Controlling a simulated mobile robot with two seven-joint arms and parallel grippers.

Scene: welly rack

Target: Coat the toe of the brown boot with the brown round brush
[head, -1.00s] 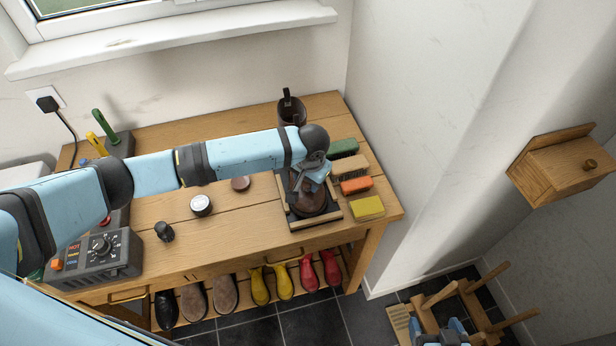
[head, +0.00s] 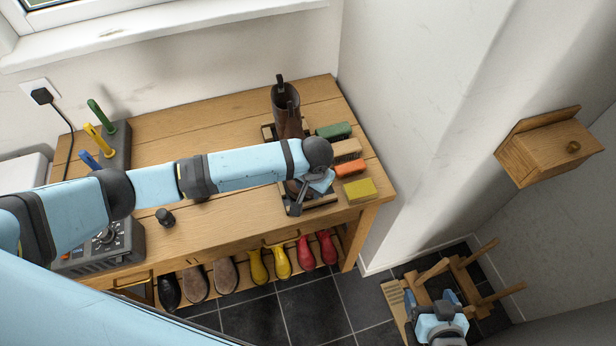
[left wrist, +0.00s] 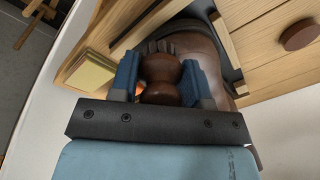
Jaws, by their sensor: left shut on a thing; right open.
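The brown boot (head: 287,112) stands on the bench in a dark and wooden frame, its shaft towards the wall. My left forearm hides its middle, and my left gripper (head: 314,186) is over its toe end. In the left wrist view, the left gripper (left wrist: 163,88) is shut on the brown round brush (left wrist: 160,72), a turned wooden handle with dark bristles at its far end. The brown boot (left wrist: 205,50) lies just behind the brush; I cannot tell whether the bristles touch it. My right gripper (head: 432,300) is open and empty, low at the right near the stool.
A green brush (head: 334,130), a tan brush (head: 347,149), an orange block (head: 350,169) and a yellow sponge (head: 360,189) line the bench's right end.

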